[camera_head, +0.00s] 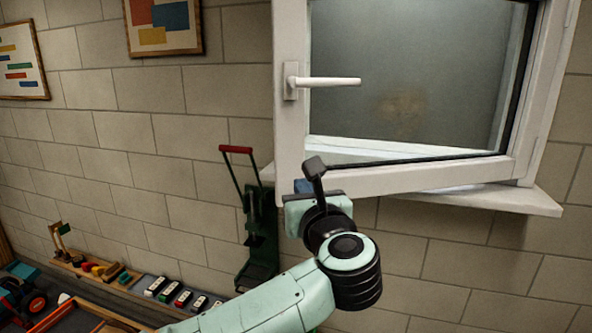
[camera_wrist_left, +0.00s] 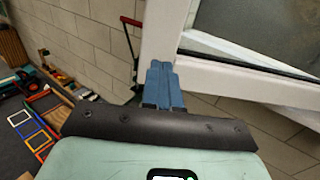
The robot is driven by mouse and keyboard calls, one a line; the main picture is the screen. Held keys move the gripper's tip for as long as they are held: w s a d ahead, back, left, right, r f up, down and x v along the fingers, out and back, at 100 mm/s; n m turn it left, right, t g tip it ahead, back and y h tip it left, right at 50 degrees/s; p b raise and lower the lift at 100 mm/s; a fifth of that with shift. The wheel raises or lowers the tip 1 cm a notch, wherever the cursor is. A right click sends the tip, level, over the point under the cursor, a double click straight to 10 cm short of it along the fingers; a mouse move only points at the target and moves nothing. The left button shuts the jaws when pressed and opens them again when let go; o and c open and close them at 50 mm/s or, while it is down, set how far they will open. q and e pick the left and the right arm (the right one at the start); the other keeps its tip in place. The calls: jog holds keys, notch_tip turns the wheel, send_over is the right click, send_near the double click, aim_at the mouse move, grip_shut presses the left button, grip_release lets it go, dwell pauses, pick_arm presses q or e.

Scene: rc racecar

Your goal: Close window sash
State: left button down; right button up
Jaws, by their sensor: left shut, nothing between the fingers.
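The white window sash (camera_head: 286,135) stands ajar, its left edge swung out from the wall and its hinge side at the right. Its handle (camera_head: 325,82) points level to the right. My left gripper (camera_head: 304,186) is at the lower left corner of the sash, its fingers mostly hidden behind the wrist. In the left wrist view, its blue fingers (camera_wrist_left: 162,80) are shut together and empty, pointing at the sash's corner (camera_wrist_left: 165,35). I cannot tell whether they touch it. My right gripper is out of view.
The white sill (camera_head: 490,198) juts out under the window. A dark green tool with a red handle (camera_head: 262,225) stands against the brick wall, left of my left gripper. Toys and small cars (camera_head: 180,297) line the lower left. Pictures (camera_head: 163,25) hang on the wall.

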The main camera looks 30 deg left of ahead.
aim_at(292, 170)
pick_arm(q)
jog(key=p+x, duration=0.1)
jog(key=x, duration=0.6)
jog(key=shift+w+p, duration=0.15)
jog(key=shift+p, duration=0.25)
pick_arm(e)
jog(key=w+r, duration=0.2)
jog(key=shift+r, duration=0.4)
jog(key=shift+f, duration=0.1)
